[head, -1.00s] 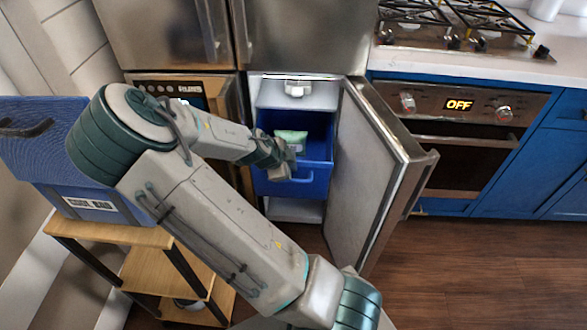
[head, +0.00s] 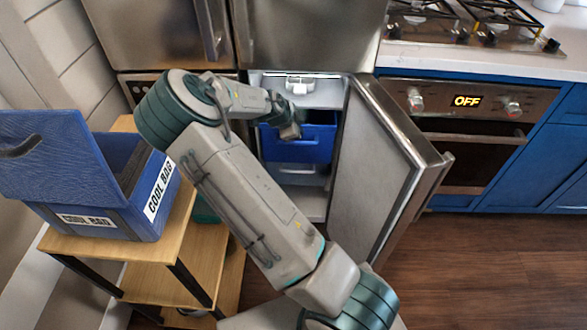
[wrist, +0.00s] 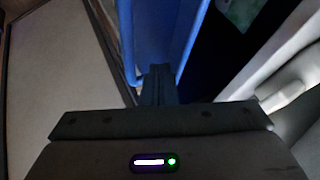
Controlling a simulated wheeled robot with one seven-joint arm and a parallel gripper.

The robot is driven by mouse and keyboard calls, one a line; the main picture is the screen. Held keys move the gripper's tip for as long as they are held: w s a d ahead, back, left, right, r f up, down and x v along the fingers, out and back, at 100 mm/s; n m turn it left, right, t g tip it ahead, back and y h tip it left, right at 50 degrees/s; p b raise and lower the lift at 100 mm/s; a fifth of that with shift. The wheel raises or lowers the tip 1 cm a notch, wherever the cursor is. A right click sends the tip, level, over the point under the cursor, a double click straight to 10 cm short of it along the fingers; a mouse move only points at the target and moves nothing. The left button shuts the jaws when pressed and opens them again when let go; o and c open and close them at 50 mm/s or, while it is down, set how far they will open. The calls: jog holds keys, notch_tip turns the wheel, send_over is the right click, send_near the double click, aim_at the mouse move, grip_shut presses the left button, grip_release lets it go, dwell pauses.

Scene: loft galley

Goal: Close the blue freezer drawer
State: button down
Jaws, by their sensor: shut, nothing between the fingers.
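The blue freezer drawer (head: 290,151) sits inside the open freezer compartment, its front set back in the opening and a dark gap showing above it. In the wrist view the drawer (wrist: 180,35) runs up from my fingertips, with its dark interior to the right and a dim green packet (wrist: 243,10) in it. My gripper (head: 291,131) is shut and empty at the upper part of the drawer front. In the wrist view its fingers (wrist: 158,82) reach the blue front; they appear to touch it.
The freezer door (head: 375,160) stands wide open on the right. A blue cool bag (head: 100,195) stands on a wooden cart (head: 150,258) at left, close to my arm. An oven (head: 460,140) is at right. The floor (head: 480,265) at front right is clear.

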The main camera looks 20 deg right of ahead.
jog(key=shift+w+d, duration=0.35)
jog(key=shift+w, duration=0.45)
jog(key=shift+a, duration=0.15)
